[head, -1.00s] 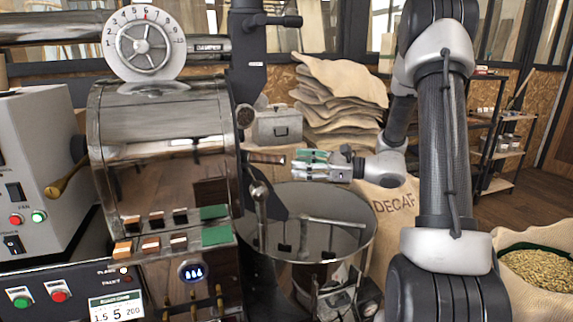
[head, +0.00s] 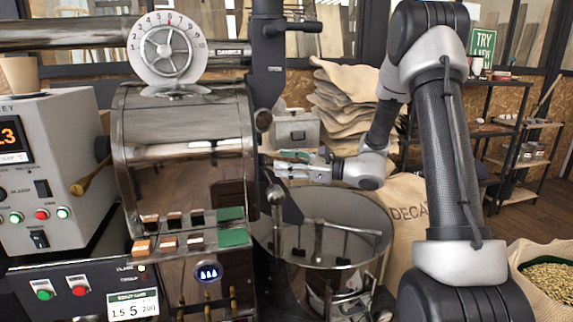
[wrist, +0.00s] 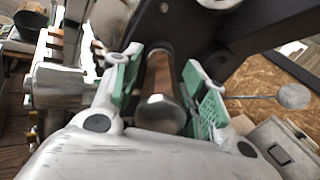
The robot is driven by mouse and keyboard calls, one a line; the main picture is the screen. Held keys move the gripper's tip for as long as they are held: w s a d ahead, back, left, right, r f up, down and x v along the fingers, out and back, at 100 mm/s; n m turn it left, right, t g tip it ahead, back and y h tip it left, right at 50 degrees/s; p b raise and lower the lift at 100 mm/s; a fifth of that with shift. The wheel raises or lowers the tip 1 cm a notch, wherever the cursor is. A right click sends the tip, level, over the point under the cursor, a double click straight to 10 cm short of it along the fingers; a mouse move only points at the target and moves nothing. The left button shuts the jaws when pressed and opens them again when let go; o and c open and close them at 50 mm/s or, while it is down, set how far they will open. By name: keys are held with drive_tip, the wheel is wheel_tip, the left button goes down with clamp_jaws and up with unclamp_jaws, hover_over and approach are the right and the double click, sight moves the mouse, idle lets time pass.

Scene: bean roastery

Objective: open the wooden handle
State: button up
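The wooden handle (wrist: 161,75) is a brown cylinder with a shiny metal end cap, seen end-on in the wrist view. It sticks out from the right side of the roaster drum (head: 185,150). My gripper (head: 292,160) is at this handle and mostly hides it in the head view. In the wrist view, one green-padded finger is on each side of the handle. The fingers are open around it. A gap shows between the handle and the right finger; the left finger is closer, and I cannot tell whether it touches.
The round cooling tray (head: 325,240) lies below my gripper. A dark column (head: 266,60) stands just behind it. A grey metal box (head: 297,130) and stacked sacks (head: 345,105) are farther back. Another wood-handled part (head: 88,183) is on the drum's left.

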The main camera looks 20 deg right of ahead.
clamp_jaws()
drive_tip(key=v, duration=1)
drive_tip(key=shift+s+d, duration=0.15)
drive_tip(key=shift+d, duration=0.1)
drive_tip(key=shift+o, duration=1.9)
unclamp_jaws()
drive_tip(key=v, duration=1.2)
drive_tip(key=shift+f, duration=0.15)
